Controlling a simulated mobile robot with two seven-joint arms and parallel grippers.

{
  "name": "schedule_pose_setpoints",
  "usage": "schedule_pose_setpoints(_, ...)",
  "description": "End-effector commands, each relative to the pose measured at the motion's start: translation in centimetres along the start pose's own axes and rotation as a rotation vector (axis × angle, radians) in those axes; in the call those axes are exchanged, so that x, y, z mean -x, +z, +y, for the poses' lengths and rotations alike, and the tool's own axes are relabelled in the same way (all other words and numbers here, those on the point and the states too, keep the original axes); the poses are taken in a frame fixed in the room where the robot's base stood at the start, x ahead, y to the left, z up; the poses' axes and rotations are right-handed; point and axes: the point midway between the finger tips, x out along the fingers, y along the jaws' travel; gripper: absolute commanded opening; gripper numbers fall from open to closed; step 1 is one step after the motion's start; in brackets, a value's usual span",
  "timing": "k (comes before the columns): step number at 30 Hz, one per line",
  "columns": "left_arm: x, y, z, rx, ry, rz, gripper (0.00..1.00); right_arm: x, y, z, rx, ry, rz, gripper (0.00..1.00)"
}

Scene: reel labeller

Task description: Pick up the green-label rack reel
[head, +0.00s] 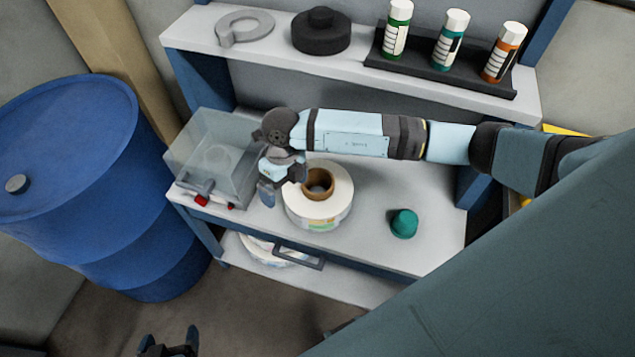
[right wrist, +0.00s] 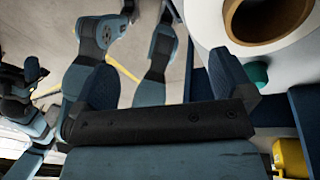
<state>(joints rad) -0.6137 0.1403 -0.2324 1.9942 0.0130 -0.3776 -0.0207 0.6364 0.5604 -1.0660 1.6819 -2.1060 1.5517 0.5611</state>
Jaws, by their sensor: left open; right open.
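A white reel (head: 335,204) with a brown core stands on the bench, a green and yellow label patch on its front side. It also shows at the top right of the right wrist view (right wrist: 298,45). Another reel (head: 262,249) lies on the lower shelf, mostly hidden by the bench top; its label colour cannot be told. My right gripper (head: 280,184) is open and empty, just left of the bench reel and its core. In the right wrist view its fingers (right wrist: 165,85) hold nothing. My left gripper (head: 170,343) is open and empty at the bottom edge, low in front of the bench.
A clear box machine (head: 212,155) with a red button stands left of the bench reel. A teal cap (head: 404,223) sits right of it. The upper shelf (head: 440,88) holds bottles and a black round part (head: 321,36). A blue drum (head: 70,180) stands left.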

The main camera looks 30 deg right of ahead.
Motion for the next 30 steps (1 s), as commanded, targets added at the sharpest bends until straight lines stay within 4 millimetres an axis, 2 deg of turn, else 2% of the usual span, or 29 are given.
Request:
schedule_pose_setpoints(1, -0.1, 0.1, 0.0, 0.000, 0.000, 0.000, 0.88, 0.5, 0.4, -1.7, -0.012, -0.075, 0.002, 0.99)
schedule_pose_setpoints(3, -0.1, 0.2, 0.0, 0.000, 0.000, 0.000, 0.88, 1.0, 0.6, -3.1, -0.023, -0.145, 0.006, 0.99)
schedule_pose_setpoints(7, 0.0, 0.1, 0.1, 0.000, 0.001, 0.000, 0.88, 0.5, 0.7, -4.2, -0.034, -0.193, 0.010, 0.99)
schedule_pose_setpoints(18, 0.3, -0.5, 0.2, 0.000, 0.003, 0.000, 0.88, -6.0, 0.6, -5.4, -0.033, -0.191, 0.010, 0.99)
schedule_pose_setpoints(25, 0.5, -0.7, 0.2, 0.000, 0.003, -0.001, 0.88, -7.6, 0.5, -5.7, -0.033, -0.189, 0.009, 0.99)
schedule_pose_setpoints(30, 0.9, -1.3, 0.2, 0.000, 0.003, -0.002, 0.88, -10.0, 0.4, -6.3, -0.034, -0.189, 0.011, 0.99)
